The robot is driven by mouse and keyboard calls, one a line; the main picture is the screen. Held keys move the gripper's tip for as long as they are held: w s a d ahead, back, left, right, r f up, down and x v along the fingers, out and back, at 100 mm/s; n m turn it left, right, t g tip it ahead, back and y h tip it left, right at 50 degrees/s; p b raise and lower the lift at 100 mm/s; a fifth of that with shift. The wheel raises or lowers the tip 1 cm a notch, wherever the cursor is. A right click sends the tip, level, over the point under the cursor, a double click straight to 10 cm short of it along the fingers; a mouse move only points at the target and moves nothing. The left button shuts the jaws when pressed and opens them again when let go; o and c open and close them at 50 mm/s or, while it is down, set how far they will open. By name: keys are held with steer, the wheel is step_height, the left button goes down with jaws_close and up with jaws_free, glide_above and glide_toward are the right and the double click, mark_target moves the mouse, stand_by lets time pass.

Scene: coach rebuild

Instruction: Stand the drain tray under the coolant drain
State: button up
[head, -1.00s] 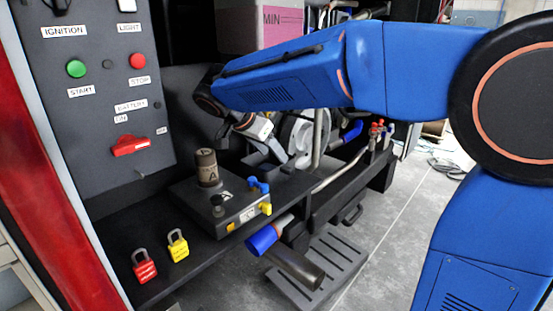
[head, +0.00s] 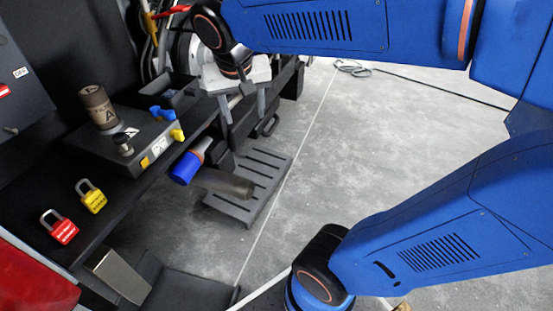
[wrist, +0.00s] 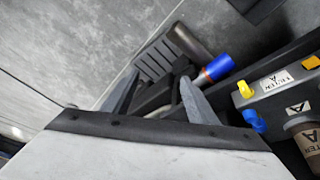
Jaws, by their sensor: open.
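My gripper (head: 243,114) is open and empty, pointing down beside the bench edge; its two grey fingers also show in the wrist view (wrist: 158,80). A black box-like piece with a loop handle (head: 268,125), perhaps the drain tray, is low at the bench side, just below and right of my fingers. Dark parts between the fingers in the wrist view (wrist: 155,97) may be the same piece. A pipe end with a blue sleeve (head: 186,167), perhaps the coolant drain, sticks out from the bench. It shows right of the fingers in the wrist view (wrist: 217,68). I cannot tell whether they touch.
A grey slatted step (head: 262,180) lies low beyond the bench, with a dark grey cylinder (head: 223,184) over it. A black filter unit (head: 130,140) carries a brown filter (head: 98,106). Red (head: 62,228) and yellow padlocks (head: 93,197) lie on the bench. Open floor (head: 350,150) spreads right.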

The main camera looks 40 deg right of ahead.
steer(key=s+d+f+n+t+y, duration=0.1)
steer(key=s+f+n+y, duration=0.1)
steer(key=s+f+n, duration=0.2)
steer(key=shift+s+f+n, duration=0.3)
steer(key=shift+s+f, duration=1.6)
steer(key=shift+s, duration=2.1)
